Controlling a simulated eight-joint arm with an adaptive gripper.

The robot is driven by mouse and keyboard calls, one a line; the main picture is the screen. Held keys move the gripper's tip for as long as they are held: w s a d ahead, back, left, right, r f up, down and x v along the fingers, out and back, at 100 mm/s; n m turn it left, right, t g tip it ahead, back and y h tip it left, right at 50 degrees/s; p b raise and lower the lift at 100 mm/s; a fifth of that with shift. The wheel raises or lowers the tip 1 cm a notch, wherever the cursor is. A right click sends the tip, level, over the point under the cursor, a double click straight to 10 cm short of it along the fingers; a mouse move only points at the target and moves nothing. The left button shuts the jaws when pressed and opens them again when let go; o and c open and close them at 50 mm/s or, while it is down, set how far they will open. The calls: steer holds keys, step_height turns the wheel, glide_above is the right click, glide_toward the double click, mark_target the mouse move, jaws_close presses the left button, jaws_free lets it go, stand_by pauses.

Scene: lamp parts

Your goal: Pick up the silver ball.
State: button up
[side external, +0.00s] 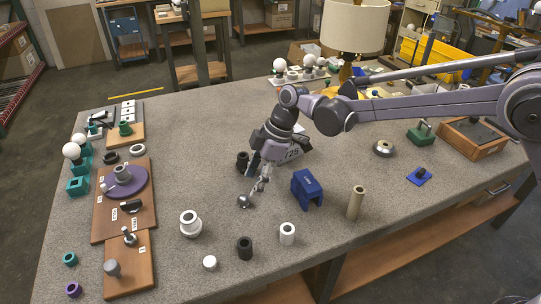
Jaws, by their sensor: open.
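A small shiny silver ball (244,201) rests on the grey speckled table, near the middle of the side external view. My gripper (258,184) points down just above and slightly right of the ball in the picture. Its fingers are apart, with nothing seen between them. The fingertips look close to the ball, but I cannot tell whether they touch it.
A black ring part (242,161) stands close behind my gripper. A blue bracket (307,189) stands to the right, with a tan tube (355,203) beyond it. White (287,234) and black (245,248) cylinders stand in front. A brown board (124,200) lies left.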

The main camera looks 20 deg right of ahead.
mark_target(246, 196)
steer(key=shift+x, duration=3.15)
steer(key=shift+w, duration=0.15)
steer(key=c, duration=1.1)
